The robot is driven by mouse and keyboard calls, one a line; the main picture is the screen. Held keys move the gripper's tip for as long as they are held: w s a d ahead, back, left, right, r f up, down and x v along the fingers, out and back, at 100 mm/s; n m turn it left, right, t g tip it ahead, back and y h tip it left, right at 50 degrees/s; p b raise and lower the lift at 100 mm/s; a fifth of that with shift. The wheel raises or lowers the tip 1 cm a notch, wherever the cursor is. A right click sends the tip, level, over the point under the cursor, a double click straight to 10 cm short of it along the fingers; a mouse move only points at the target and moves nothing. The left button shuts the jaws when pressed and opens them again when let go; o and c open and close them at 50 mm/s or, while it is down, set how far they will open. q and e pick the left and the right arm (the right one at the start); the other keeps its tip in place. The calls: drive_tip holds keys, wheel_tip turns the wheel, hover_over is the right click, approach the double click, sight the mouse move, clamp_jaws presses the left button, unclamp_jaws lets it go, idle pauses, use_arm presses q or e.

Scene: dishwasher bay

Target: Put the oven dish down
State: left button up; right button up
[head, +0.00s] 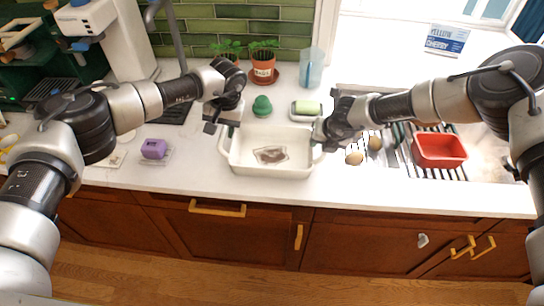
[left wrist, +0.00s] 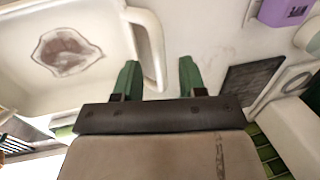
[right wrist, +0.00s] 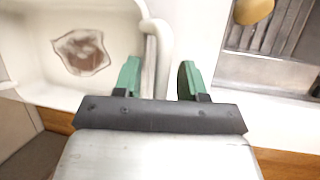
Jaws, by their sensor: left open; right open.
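The white oven dish (head: 270,171) rests on the counter in the head view, upright, with a brown stain on its inner bottom. It also shows in the left wrist view (left wrist: 95,85) and the right wrist view (right wrist: 110,90). My left gripper (left wrist: 158,78) is open, its green fingers on either side of the dish's left handle. My right gripper (right wrist: 160,78) is open, its green fingers on either side of the dish's right handle. In the head view, the fingertips are largely hidden by the wrists.
A purple item (head: 154,149) lies left of the dish. A green item (head: 262,106) and a sponge holder (head: 305,110) stand behind it. Potted plants (head: 263,72) are further back. Right are a drying rack, potatoes (head: 355,157) and a red tub (head: 439,150). The counter's front edge is close.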

drive_tip(key=shift+r, duration=0.1)
use_arm(q)
wheel_tip(320, 180, up, 8)
drive_tip(key=d, duration=0.1)
drive_tip(key=shift+d, duration=0.2)
use_arm(e)
drive_tip(key=v, duration=1.2)
